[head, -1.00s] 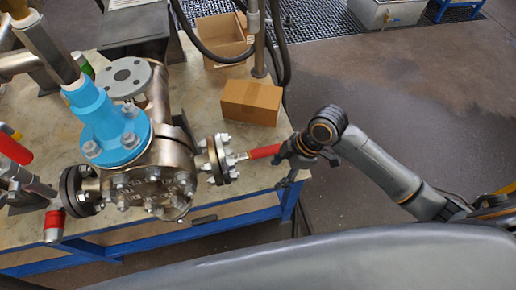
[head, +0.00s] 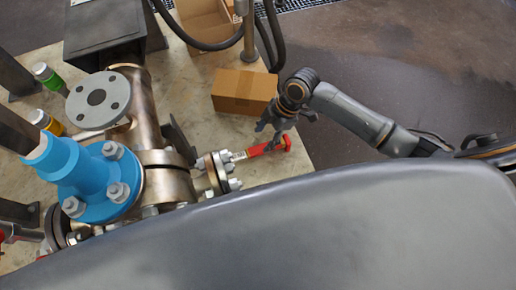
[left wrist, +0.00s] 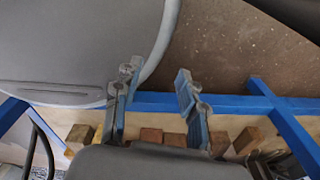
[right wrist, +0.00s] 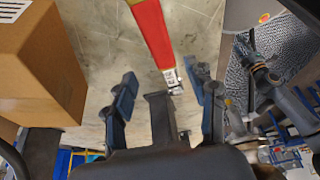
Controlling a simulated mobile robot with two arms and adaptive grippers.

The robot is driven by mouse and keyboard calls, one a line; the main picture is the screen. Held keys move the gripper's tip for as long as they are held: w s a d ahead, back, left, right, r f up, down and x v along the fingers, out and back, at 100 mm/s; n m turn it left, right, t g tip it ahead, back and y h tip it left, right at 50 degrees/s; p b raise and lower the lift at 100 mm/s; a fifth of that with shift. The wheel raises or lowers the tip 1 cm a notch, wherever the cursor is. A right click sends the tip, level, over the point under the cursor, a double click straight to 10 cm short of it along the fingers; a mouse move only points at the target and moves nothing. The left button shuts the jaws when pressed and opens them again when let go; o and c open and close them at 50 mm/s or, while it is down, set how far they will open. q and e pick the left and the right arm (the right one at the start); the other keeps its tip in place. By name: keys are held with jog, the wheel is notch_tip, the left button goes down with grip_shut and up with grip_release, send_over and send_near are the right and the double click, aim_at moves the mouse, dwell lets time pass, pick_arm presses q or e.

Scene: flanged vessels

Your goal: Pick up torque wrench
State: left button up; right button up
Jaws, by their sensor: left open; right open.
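The torque wrench (head: 270,148) has a red handle. It sticks out to the right from beside the bolted flange (head: 216,173) of the metal vessel, over the table's right end. In the right wrist view its red handle (right wrist: 153,35) comes down from the top edge to a pale, labelled section between the finger lines. My right gripper (head: 267,134) is open and empty, just above the handle in the head view. Its spread fingers (right wrist: 166,86) show in the right wrist view; contact cannot be told. My left gripper (left wrist: 158,85) is open and empty, over the table's blue frame.
A closed cardboard box (head: 244,92) stands on the table behind the wrench. An open box (head: 205,22) is farther back. The blue valve part (head: 92,180) and grey flange (head: 98,97) fill the left. Wooden blocks (left wrist: 151,136) lie below my left gripper.

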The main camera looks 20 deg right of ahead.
aim_at(258, 149)
jog(key=shift+a+f, duration=0.25)
jog(key=shift+f, duration=0.3)
jog(key=shift+w+a+f, duration=0.1)
jog(key=shift+f, duration=0.15)
jog(key=shift+a+f, duration=0.1)
jog(key=shift+f, duration=0.2)
jog(key=x, duration=0.3)
jog(key=shift+s+f, duration=0.25)
jog(key=shift+s, duration=0.1)
jog(key=shift+a+f, duration=0.1)
jog(key=shift+f, duration=0.4)
jog(key=shift+c, duration=1.1)
pick_arm(q)
jog(key=shift+w+r, duration=0.2)
jog(key=shift+w, duration=0.45)
pick_arm(e)
jog(key=shift+w, duration=0.1)
grip_shut()
